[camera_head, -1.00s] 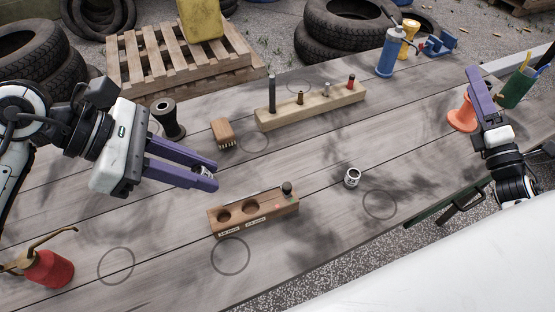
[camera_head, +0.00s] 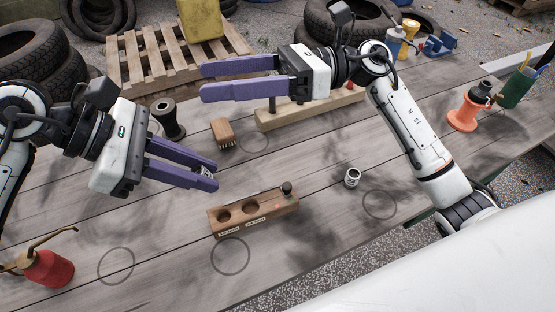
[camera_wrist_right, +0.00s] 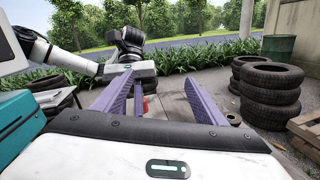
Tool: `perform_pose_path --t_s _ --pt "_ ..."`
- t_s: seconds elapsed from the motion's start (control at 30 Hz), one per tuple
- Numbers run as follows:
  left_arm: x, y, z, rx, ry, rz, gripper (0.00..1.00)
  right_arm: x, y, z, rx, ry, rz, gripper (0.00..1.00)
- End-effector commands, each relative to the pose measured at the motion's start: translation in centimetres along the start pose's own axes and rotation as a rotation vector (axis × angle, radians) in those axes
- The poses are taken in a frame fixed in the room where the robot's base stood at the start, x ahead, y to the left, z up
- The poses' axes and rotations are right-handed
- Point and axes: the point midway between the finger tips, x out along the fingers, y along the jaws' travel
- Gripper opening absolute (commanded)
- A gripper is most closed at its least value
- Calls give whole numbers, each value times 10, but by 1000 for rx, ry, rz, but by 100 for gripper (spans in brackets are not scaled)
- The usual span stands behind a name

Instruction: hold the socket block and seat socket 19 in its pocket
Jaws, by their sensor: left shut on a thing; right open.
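The wooden socket block (camera_head: 268,220) lies on the table in the head view. Two of its round pockets are empty, and a dark socket (camera_head: 287,188) stands at its right end. Its labels are too small to read. A chrome socket (camera_head: 352,178), likely socket 19, stands upright on the table to the right of the block.
A pale wooden rack (camera_head: 283,118) with upright pegs stands behind the block, partly hidden by my right arm. A brush (camera_head: 223,133), a black spool (camera_head: 167,119) and a red oil can (camera_head: 46,268) are at the left. An orange stand (camera_head: 463,115) is at the right. The table around the chrome socket is clear.

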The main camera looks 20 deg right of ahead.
Motion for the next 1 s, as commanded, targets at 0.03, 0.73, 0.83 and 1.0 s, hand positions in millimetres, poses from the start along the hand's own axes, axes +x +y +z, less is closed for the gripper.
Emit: perform_pose_path --t_s 0.03,0.73,0.83,1.0 --pt "0 0 0 0 0 0 0 19 17 -11 -38 121 57 66" --pt "0 0 0 0 0 0 0 -65 26 -157 -323 1574 -51 66" --pt "0 0 0 0 0 0 0 -73 23 -158 -327 1613 -73 66" --pt "0 0 0 0 0 0 0 -75 19 -176 -324 1620 -74 66"
